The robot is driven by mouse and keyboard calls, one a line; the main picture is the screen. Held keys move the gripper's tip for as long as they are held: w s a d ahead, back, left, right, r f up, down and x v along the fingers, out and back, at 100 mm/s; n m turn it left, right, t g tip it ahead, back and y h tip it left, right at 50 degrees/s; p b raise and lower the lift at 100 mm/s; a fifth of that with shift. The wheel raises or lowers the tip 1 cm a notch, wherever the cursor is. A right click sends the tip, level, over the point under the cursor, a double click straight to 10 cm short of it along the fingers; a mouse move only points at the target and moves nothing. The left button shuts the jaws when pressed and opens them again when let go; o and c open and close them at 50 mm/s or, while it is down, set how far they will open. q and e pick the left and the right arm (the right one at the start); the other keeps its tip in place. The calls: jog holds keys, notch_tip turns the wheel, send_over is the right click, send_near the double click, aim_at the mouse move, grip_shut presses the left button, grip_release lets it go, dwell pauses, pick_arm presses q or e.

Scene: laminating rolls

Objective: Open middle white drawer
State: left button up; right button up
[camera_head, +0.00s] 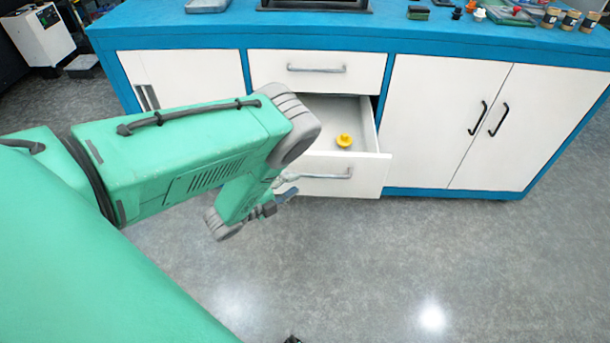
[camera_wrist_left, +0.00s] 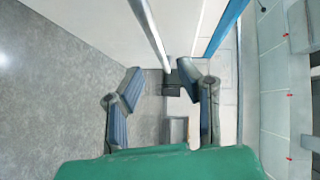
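The white drawer (camera_head: 362,170) below the top drawer is pulled out. A yellow knob-like object (camera_head: 344,141) lies inside it. The drawer's grey bar handle (camera_head: 335,175) is partly hidden by my left arm. My left gripper (camera_head: 268,208) is low in front of the drawer, by the left end of its front. In the left wrist view, my left gripper (camera_wrist_left: 163,100) has its two fingers well apart, with nothing clasped. A metal bar (camera_wrist_left: 150,30), seemingly the handle, runs down toward the space between the fingertips. I cannot tell whether they touch.
The top drawer (camera_head: 290,58) above is shut. White double doors (camera_head: 470,120) on the right are shut. The blue countertop (camera_head: 230,28) carries a dark tray, jars and small items at the back. The grey floor (camera_head: 400,260) in front is clear.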

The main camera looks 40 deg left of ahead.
pick_arm(q)
jog(key=v, duration=0.4)
jog(key=shift+s+d+r, duration=0.1)
jog(key=shift+s+d, duration=0.05)
jog(key=shift+d, duration=0.05)
dwell(0.3)
jog(key=s+d+n+g+y, duration=0.1)
jog(key=s+d+n+g, duration=0.2)
jog(key=s+n+g, duration=0.2)
jog(key=s+d+r+n+g+y+p, duration=0.1)
jog(key=s+d+n+g, duration=0.2)
jog(key=s, duration=0.8)
jog(key=s+d+n+g+y, duration=0.2)
jog(key=s+d+n+g, duration=0.1)
jog(key=s+n+g, duration=0.4)
jog(key=s+n, duration=0.1)
jog(key=n, duration=0.2)
jog(key=shift+r+n, duration=0.3)
